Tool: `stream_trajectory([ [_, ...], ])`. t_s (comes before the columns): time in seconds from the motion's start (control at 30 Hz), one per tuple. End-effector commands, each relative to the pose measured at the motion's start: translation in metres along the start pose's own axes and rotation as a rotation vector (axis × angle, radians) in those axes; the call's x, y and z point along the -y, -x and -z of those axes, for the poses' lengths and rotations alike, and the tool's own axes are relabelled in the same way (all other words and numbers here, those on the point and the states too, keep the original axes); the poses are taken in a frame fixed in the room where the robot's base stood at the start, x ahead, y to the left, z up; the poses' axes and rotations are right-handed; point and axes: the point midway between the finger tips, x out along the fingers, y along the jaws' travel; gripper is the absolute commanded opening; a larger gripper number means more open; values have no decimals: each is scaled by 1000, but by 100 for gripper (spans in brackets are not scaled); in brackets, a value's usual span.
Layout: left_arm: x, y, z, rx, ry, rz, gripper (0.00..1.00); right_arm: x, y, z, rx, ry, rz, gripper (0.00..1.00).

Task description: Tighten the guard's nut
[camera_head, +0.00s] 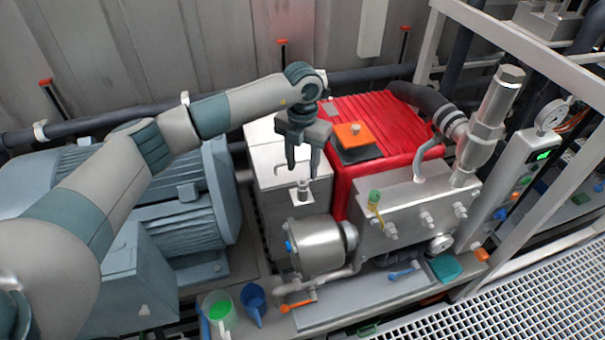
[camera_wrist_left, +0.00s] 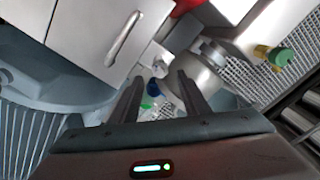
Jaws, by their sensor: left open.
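The guard appears to be the pale grey box (camera_head: 268,152) between the blue-grey motor and the red pump; its front handle shows in the left wrist view (camera_wrist_left: 122,40). A small metal nut (camera_head: 303,184) sits on a light bracket (camera_head: 300,197) at the guard's edge. The nut also shows in the left wrist view (camera_wrist_left: 159,70), just beyond the fingertips. My left gripper (camera_head: 302,171) is open and empty, pointing down, with its fingertips close above the nut. I cannot tell whether a fingertip touches it. My right gripper is out of view.
The ribbed motor (camera_head: 180,205) stands to the left. The red pump (camera_head: 385,120) and steel block (camera_head: 420,200) stand close on the right. A steel cylinder (camera_head: 318,250) lies in front of the guard.

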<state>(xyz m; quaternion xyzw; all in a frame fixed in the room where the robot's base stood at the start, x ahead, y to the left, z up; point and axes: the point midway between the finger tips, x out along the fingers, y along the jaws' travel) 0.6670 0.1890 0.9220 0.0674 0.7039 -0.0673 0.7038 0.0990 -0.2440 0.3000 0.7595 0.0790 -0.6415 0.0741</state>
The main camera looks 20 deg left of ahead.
Motion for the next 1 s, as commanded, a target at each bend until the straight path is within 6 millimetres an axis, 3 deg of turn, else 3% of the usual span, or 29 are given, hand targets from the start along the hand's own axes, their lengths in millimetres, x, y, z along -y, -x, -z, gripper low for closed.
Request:
stream_trajectory([
  [0.13, 0, -22, 1, -3, 0, 0, 42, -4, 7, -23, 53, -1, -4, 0],
  [0.33, 1, -43, 0, -1, 0, 1, 42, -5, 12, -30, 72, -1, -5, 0],
  [0.77, 0, -50, 0, 0, -1, 0, 42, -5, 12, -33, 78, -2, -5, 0],
  [0.93, 0, -50, 0, 0, -1, 0, 4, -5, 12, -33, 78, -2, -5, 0],
  [1.0, 0, -50, 0, 0, -1, 0, 1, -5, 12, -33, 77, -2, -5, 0],
])
